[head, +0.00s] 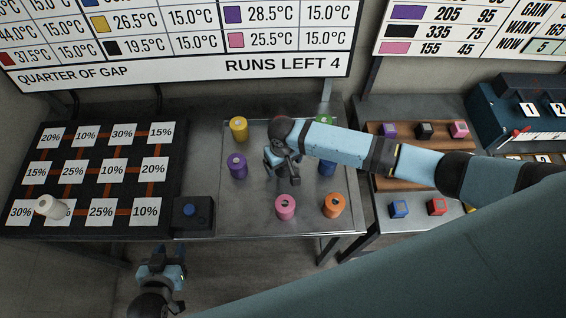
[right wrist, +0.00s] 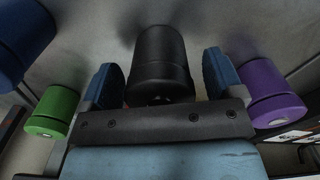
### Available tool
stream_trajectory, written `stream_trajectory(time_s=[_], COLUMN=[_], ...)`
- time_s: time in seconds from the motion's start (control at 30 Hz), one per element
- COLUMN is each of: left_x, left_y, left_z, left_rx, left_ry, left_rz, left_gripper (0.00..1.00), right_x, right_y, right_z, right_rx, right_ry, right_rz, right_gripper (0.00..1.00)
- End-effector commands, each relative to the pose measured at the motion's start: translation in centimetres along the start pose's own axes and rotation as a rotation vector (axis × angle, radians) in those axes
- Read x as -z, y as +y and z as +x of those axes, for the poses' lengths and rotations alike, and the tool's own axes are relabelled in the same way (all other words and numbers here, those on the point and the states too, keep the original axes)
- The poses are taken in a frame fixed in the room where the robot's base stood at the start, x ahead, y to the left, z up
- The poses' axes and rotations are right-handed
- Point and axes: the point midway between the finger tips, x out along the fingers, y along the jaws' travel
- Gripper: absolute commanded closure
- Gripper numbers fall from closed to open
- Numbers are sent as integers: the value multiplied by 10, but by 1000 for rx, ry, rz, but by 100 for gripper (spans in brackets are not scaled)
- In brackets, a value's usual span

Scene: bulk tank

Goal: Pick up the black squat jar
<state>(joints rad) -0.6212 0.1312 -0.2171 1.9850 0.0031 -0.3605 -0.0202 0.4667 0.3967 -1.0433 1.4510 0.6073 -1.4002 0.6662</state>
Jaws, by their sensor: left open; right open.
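The black squat jar (right wrist: 160,55) stands out in the right wrist view, between the two fingers of my right gripper (right wrist: 160,78). The fingers are open, one on each side of the jar, with a gap visible on both sides. In the head view my right gripper (head: 284,168) is over the middle of the grey metal table, and its hand and arm hide most or all of the black jar. My left gripper (head: 170,268) is open and empty, in front of the table's front edge, away from the jar.
Close around are yellow (head: 239,129), purple (head: 237,167), pink (head: 286,206), orange (head: 333,205), blue (head: 327,169) and green (head: 325,119) jars.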

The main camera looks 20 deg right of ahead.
Motion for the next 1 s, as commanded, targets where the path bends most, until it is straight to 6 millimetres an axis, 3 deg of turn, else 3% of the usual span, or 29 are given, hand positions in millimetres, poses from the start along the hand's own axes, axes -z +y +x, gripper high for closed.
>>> stream_trajectory(time_s=[0.23,0.4,0.5,0.83,1.0], left_x=[-1,-2,-2,-2,-3], left_y=[0,0,0,0,0], left_z=[0,-1,-1,-1,0], left_rx=[1,0,0,0,0], left_ry=[-1,-3,-4,-4,-4], left_rz=[-1,-2,-2,-2,-2], left_gripper=[57,57,57,57,57], right_x=[0,0,0,0,1], right_y=[0,0,0,0,0], right_z=[2,2,2,-2,-18], right_rx=[0,0,0,0,1], right_ry=[0,0,0,1,3], right_rz=[-1,-1,-1,-1,-2], right_gripper=[13,52,71,71,71])
